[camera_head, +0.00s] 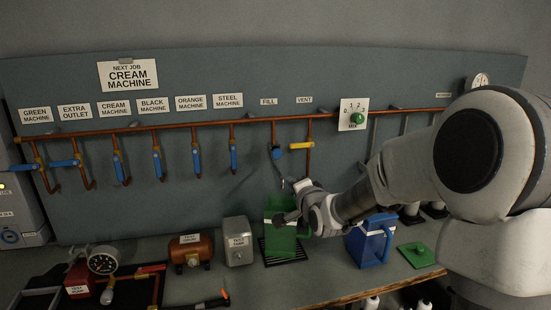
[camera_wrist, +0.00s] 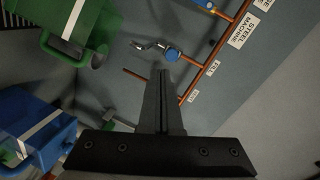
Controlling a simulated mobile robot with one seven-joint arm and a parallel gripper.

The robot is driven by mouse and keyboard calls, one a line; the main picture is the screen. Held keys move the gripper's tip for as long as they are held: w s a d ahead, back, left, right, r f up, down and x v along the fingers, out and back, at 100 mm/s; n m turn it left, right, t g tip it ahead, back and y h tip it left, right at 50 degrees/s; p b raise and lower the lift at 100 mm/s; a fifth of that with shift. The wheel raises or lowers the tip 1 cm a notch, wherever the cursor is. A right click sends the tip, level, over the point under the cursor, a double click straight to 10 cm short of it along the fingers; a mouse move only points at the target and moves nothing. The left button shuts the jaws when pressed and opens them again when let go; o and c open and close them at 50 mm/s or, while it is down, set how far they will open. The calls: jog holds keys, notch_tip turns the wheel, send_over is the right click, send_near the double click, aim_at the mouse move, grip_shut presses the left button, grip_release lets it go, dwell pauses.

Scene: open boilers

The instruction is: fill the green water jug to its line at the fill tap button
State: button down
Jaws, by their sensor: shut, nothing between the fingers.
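The green water jug (camera_head: 275,240) stands on a dark grate under the FILL label, partly hidden by my gripper (camera_head: 287,216). In the wrist view the green jug (camera_wrist: 88,25) is at the upper left, with a white line strip on its side; its water level cannot be seen. The fill tap (camera_head: 276,153) hangs above the jug; in the wrist view its blue round button (camera_wrist: 172,54) and silver spout show. My gripper (camera_wrist: 163,78) is shut and empty, its fingertips appearing just below the button in that view. I cannot tell whether they touch it.
A blue jug (camera_head: 371,241) stands right of the green one, and a green lid (camera_head: 417,254) lies farther right. A grey test tank (camera_head: 237,241) and copper test drum (camera_head: 191,250) stand left. A copper pipe (camera_head: 200,124) with several blue-handled valves crosses the wall panel.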

jog(key=w+m+t, duration=0.1)
jog(key=m, duration=0.1)
jog(key=w+d+m+t, duration=0.1)
jog(key=w, duration=0.1)
jog(key=shift+w+m, duration=0.15)
jog(key=shift+m, duration=0.25)
jog(key=shift+w, duration=0.15)
